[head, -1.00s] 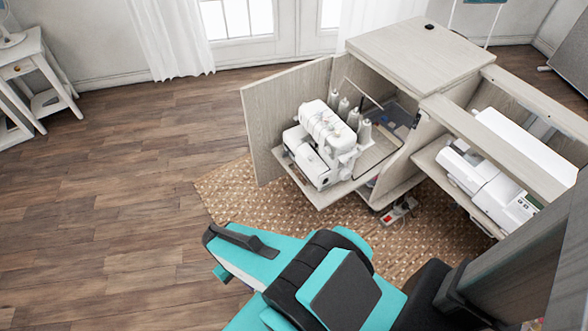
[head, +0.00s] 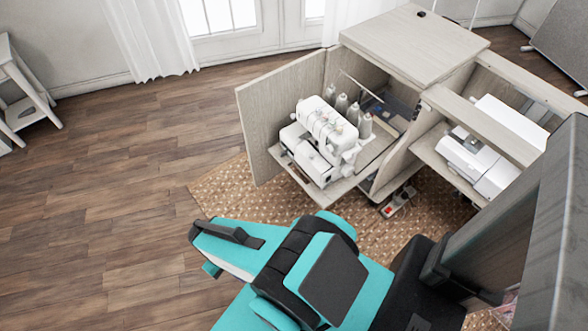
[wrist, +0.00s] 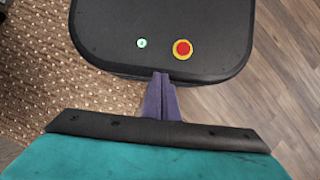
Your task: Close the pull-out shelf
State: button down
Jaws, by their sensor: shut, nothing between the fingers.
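In the head view, the pull-out shelf (head: 372,153) sticks out of the open cabinet (head: 400,40) on the left side of the cabinet. A white serger (head: 327,140) with several thread cones stands on it. The cabinet door (head: 262,125) stands open to the left of the shelf. My teal and black arm is in front of and below the shelf, apart from it. My gripper (wrist: 161,76) shows in the wrist view as two dark purple fingers, shut and empty, above my own base. The gripper cannot be made out in the head view.
A white sewing machine (head: 480,160) sits in the right bay of the cabinet. A power strip (head: 398,202) lies on the woven rug (head: 225,190) below. Open wooden floor (head: 100,220) lies to the left. A white side table (head: 22,85) stands at far left.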

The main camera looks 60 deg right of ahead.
jog(key=shift+w+a, duration=0.2)
jog(key=shift+a, duration=0.1)
jog(key=w+d+n+t+h+b, duration=0.1)
jog(key=w+d+n+b, duration=0.25)
jog(key=d, duration=0.35)
jog(key=w+d+f+n+t+h+b, duration=0.1)
jog(key=w+d+n+h+b, duration=0.1)
jog(key=w+d+b, duration=0.3)
jog(key=w+d+n+h+b, duration=0.1)
jog(key=w+d+n, duration=0.1)
jog(key=d, duration=0.6)
jog(key=d+r+n+h+b, duration=0.2)
jog(key=d+r+n+b, duration=0.1)
jog(key=d, duration=0.8)
jog(key=w+d+r+n+h+b, duration=0.1)
jog(key=d+r+n+b, duration=0.3)
jog(key=d, duration=0.7)
jog(key=shift+d+t+h, duration=0.25)
jog(key=shift+t+h, duration=0.15)
jog(key=shift+h, duration=0.4)
